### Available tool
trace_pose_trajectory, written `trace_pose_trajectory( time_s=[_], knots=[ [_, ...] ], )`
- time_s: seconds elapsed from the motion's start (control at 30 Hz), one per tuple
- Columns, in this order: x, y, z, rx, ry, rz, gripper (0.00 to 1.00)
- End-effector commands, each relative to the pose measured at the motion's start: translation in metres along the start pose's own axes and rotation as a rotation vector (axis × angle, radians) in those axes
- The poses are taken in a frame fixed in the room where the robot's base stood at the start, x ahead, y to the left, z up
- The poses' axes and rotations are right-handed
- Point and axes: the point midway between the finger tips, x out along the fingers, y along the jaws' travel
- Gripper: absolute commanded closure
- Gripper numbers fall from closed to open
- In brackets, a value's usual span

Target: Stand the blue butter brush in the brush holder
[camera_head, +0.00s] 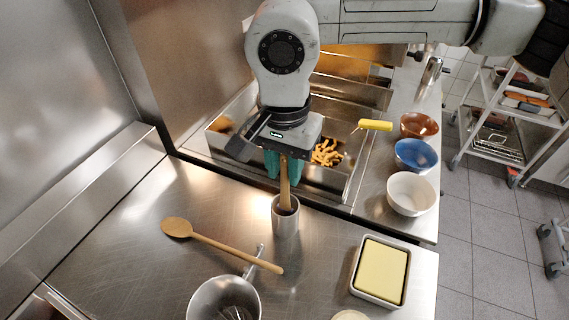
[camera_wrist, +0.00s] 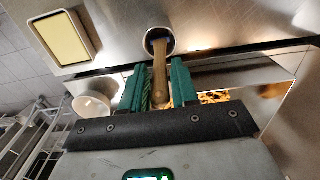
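The brush holder (camera_head: 285,222) is a small steel cup standing on the steel worktop, and its round mouth shows in the wrist view (camera_wrist: 148,36). A wooden handle (camera_head: 284,190) rises from it, leaning slightly; it also shows in the wrist view (camera_wrist: 160,75). No blue part shows on it; its lower end is hidden inside the cup, so I cannot tell its colour there. My gripper (camera_head: 284,172) is above the holder, its green fingers on both sides of the handle's upper end. In the wrist view (camera_wrist: 159,68) narrow gaps show between fingers and handle.
A wooden spoon (camera_head: 225,245) lies left of the holder. A steel pot (camera_head: 198,303) and a butter tray (camera_head: 354,286) stand in front. A fryer well with yellow food (camera_head: 327,153), a yellow-handled tool (camera_head: 375,125) and brown, blue (camera_head: 416,155) and white bowls (camera_head: 411,194) are behind.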

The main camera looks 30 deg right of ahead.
Motion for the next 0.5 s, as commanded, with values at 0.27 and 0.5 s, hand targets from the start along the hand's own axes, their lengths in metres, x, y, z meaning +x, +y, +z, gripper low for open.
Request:
trace_pose_trajectory(
  time_s=[0.27,0.5],
  knots=[
    [0.0,0.0,0.0,0.0,0.0,0.0,0.52],
    [-0.0043,-0.0003,-0.0003,0.0,0.001,-0.001,0.52]
  ],
)
